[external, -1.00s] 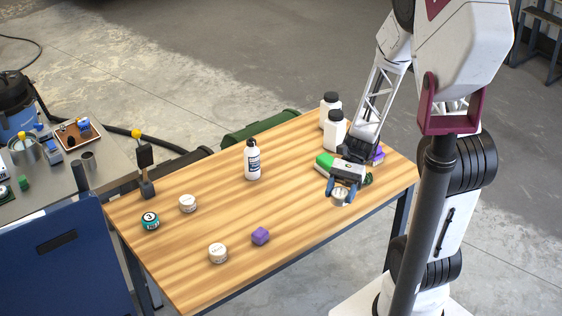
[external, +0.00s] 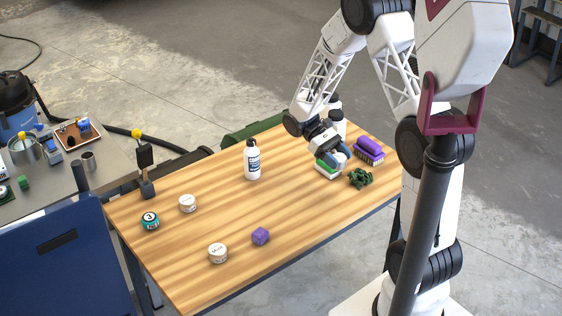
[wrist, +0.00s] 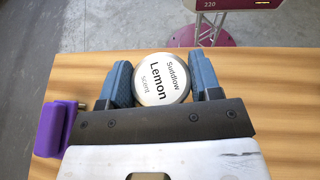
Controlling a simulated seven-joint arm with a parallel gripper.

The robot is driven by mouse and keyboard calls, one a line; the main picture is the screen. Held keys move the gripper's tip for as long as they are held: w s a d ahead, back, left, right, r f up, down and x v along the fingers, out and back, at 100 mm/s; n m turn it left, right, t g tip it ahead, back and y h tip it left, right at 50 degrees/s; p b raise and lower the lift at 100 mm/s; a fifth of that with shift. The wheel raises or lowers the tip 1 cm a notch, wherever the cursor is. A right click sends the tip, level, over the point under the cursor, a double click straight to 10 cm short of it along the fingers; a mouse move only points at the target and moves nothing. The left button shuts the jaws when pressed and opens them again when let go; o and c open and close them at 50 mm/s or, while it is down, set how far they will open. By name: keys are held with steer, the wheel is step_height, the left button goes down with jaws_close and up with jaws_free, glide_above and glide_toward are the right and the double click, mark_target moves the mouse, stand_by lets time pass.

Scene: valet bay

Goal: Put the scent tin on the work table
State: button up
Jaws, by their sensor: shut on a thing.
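The scent tin (wrist: 162,80), a round tin with a white lid reading "Suddlow Lemon scent", is between the blue fingers of my gripper (wrist: 163,82) in the wrist view. The tin is mostly hidden there by the gripper. I cannot tell whether it touches the table.
A purple brush (external: 369,149) and a crumpled dark green thing (external: 360,178) lie right of my gripper. White bottles (external: 338,122) stand behind it; another bottle (external: 252,162) is left.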

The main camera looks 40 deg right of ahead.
steer(key=w+d+r+n+t+h, duration=0.1)
steer(key=w+d+n+t+h, duration=0.2)
steer(key=w, duration=0.4)
steer(key=w+d+n+t+h, duration=0.1)
steer(key=w+d+n+h, duration=0.1)
steer(key=w+n+h, duration=0.4)
steer(key=n+t+h, duration=0.3)
steer(key=n+t, duration=0.2)
steer(key=t, duration=0.2)
glide_above(292, 142)
steer(key=shift+f, duration=0.95)
steer(key=shift+y, duration=0.3)
steer(key=shift+f, duration=3.15)
steer(key=shift+f, duration=1.85)
steer(key=shift+f, duration=0.15)
